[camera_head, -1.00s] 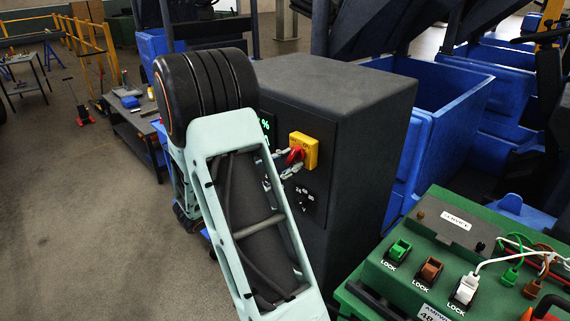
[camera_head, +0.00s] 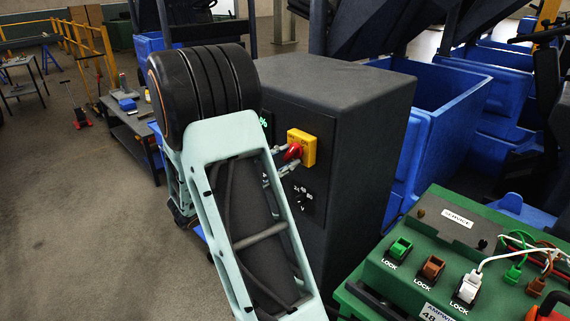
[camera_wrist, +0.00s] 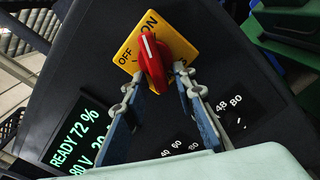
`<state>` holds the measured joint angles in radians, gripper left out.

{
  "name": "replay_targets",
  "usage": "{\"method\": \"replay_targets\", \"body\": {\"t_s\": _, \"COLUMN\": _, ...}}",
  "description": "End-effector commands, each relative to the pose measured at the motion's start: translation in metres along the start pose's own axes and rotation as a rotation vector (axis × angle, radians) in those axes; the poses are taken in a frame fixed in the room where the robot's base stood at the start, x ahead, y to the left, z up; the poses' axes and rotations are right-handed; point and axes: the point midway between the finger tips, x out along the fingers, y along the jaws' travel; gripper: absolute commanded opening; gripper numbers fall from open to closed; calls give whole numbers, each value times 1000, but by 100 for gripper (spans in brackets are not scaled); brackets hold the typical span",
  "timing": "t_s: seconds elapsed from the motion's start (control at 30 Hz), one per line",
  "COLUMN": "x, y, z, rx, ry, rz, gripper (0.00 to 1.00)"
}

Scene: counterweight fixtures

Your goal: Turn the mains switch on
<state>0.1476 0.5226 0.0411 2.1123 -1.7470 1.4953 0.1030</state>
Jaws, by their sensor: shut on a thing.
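The mains switch is a red knob (camera_wrist: 152,62) on a yellow plate (camera_wrist: 128,48), on the front of a dark grey cabinet (camera_head: 345,95). In the wrist view the plate reads OFF at left and ON at the top. The knob's white mark points between the two words, closer to ON. My gripper (camera_wrist: 157,80) is shut on the red knob, one finger on each side. In the head view the knob (camera_head: 292,152) and yellow plate (camera_head: 308,145) show just right of my arm, which hides part of the cabinet front and gripper.
A lit green display (camera_wrist: 75,138) reads READY 72 %. A black selector dial (camera_head: 302,197) sits below the switch. A green bench unit (camera_head: 400,285) with several coloured rocker switches and cables stands at right. Blue bins (camera_head: 450,110) stand behind.

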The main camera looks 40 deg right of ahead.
Motion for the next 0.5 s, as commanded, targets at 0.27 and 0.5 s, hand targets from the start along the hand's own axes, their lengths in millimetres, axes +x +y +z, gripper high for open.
{"method": "replay_targets", "body": {"t_s": 0.27, "x": 0, "y": 2, "z": 1, "rx": 84, "ry": -6, "rz": 2, "gripper": 2}}
{"method": "replay_targets", "body": {"t_s": 0.5, "x": 0, "y": 3, "z": 1, "rx": 151, "ry": -6, "rz": 2, "gripper": 2}}
